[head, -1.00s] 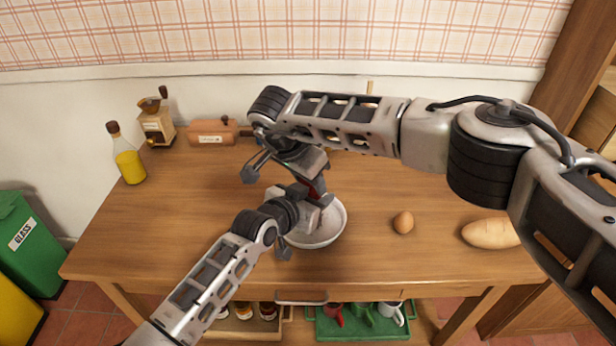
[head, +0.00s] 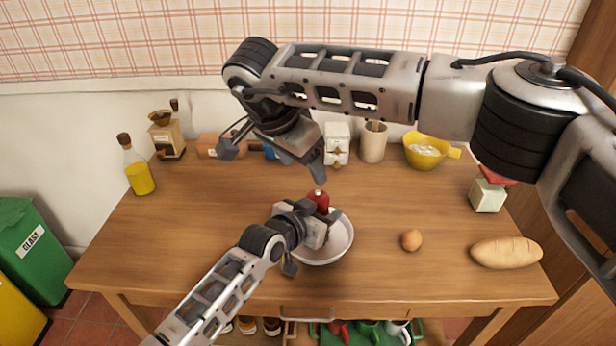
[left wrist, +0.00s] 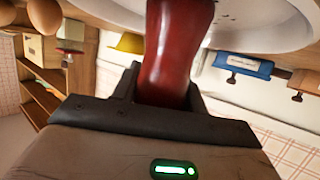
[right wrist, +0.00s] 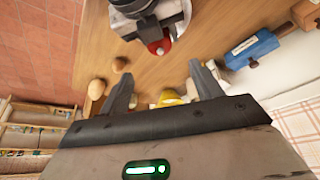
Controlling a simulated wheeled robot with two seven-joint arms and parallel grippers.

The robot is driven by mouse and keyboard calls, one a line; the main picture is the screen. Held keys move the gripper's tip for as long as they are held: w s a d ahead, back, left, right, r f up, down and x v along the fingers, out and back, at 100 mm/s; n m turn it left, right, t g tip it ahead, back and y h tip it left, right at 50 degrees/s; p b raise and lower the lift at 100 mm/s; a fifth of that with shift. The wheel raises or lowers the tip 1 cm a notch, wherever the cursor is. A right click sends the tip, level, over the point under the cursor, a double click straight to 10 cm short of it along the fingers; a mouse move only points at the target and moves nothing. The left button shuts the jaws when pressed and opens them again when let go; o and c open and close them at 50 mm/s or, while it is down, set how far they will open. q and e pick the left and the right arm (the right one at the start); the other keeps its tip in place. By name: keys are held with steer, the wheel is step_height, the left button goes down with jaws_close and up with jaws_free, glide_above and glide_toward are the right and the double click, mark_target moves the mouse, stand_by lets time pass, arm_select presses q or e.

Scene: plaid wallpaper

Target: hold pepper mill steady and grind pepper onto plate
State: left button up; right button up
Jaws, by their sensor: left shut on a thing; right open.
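The dark red pepper mill (head: 320,199) is upright in my left gripper (head: 314,226), over the white plate (head: 340,245). In the left wrist view the mill's glossy body (left wrist: 174,50) sits between the shut jaws, and the plate (left wrist: 265,28) behind it carries a few dark specks. The mill's lower end is hidden in the head view. My right gripper (head: 272,157) is open and empty, above and apart from the mill. In the right wrist view the mill's round red top (right wrist: 158,47) shows beyond the open fingers (right wrist: 160,82).
An egg (head: 411,240) and a bread loaf (head: 506,252) lie right of the plate. An oil bottle (head: 138,170), coffee grinder (head: 167,138), white drawer box (head: 337,142), beige cup (head: 373,142) and yellow bowl (head: 424,152) stand along the back. The table's left middle is clear.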

mark_target(316, 196)
steer(key=shift+s+a+r, duration=0.2)
steer(key=shift+s+r, duration=0.05)
steer(key=shift+r, duration=0.4)
steer(key=w+d+f+n, duration=0.1)
steer(key=f, duration=0.3)
steer(key=w+d+f+n+y, duration=0.1)
steer(key=f+n, duration=0.1)
steer(key=f, duration=0.1)
steer(key=w+d+f+n+t, duration=0.1)
steer(key=f, duration=0.3)
steer(key=shift+w+d+f, duration=0.2)
steer(key=shift+f, duration=0.15)
steer(key=c, duration=1)
steer(key=m+g+h, duration=0.1)
steer(key=m, duration=0.3)
steer(key=shift+a, duration=0.15)
